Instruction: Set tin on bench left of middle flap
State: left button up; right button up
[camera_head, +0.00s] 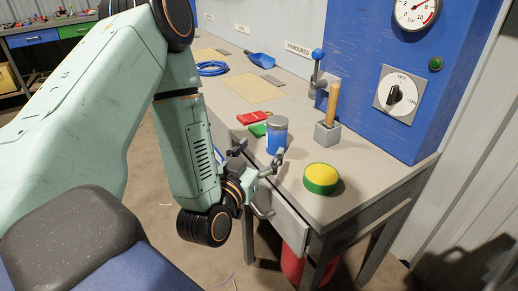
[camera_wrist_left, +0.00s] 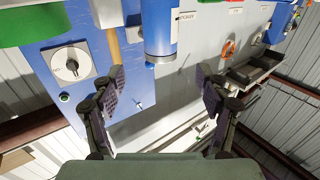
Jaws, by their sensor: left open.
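Tan flat panels lie in the bench top, one nearer (camera_head: 252,88) and one farther back (camera_head: 209,56); I cannot tell for sure which is the middle flap. My left gripper (camera_head: 259,160) is open at the bench's front edge, just in front of the tin. In the left wrist view the tin (camera_wrist_left: 160,32) shows beyond the gap between the spread fingers (camera_wrist_left: 160,84), with nothing held. My right gripper is out of view.
Red (camera_head: 252,117) and green (camera_head: 259,129) pieces lie behind the tin. A blue cable coil (camera_head: 212,68) and blue scoop (camera_head: 260,59) lie farther back.

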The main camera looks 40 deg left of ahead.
aim_at(273, 134)
pick_arm(q)
jog(key=x, duration=0.3)
jog(key=shift+w+a+f+p, duration=0.1)
jog(key=shift+w+a+p, duration=0.05)
jog(key=shift+a+p, duration=0.25)
jog(key=x, duration=0.2)
jog(key=b+x, duration=0.1)
jog(key=x, duration=0.1)
jog(key=b+x, duration=0.1)
jog(key=x, duration=0.2)
jog(key=shift+d+f, duration=0.2)
jog(key=shift+d, duration=0.15)
jog(key=shift+w+a, duration=0.1)
jog(key=shift+w, duration=0.4)
jog(key=shift+s+r, duration=0.1)
jog(key=shift+c, duration=0.3)
jog(key=c, duration=1.5)
notch_tip(273, 134, up, 9)
jog(key=p, duration=0.3)
jog(key=shift+r, duration=0.5)
